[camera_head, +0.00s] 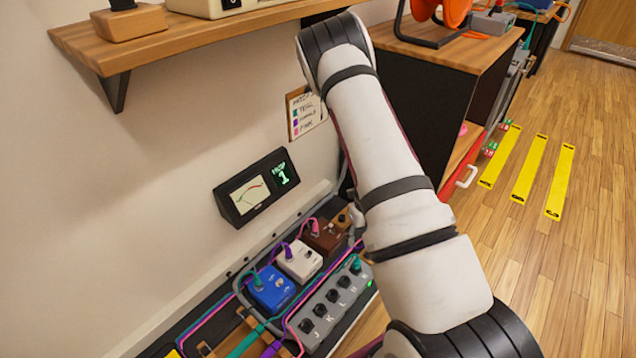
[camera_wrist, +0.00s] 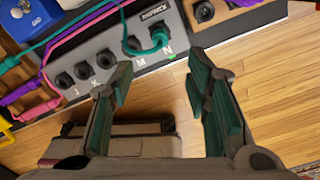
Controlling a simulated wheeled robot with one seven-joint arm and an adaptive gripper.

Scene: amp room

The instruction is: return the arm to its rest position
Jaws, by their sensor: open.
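My gripper (camera_wrist: 160,100) shows in the wrist view with its two fingers spread apart, open, and nothing between them but floor and the edge of the grey jack box. In the head view my white arm reaches up across the middle of the picture, and it hides the gripper there. The grey jack box (camera_head: 327,308) lies below and left of the arm. In the wrist view the jack box (camera_wrist: 100,62) is beyond the fingertips, with a teal plug (camera_wrist: 150,42) in one of its right-hand jacks.
A blue pedal (camera_head: 271,289), a white pedal (camera_head: 299,261) and a brown pedal (camera_head: 325,238) stand in a row with cables. A meter (camera_head: 257,188) is on the wall. A wooden shelf (camera_head: 180,40) juts out upper left. A dark cabinet (camera_head: 425,95) stands behind the arm. Floor at right is open.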

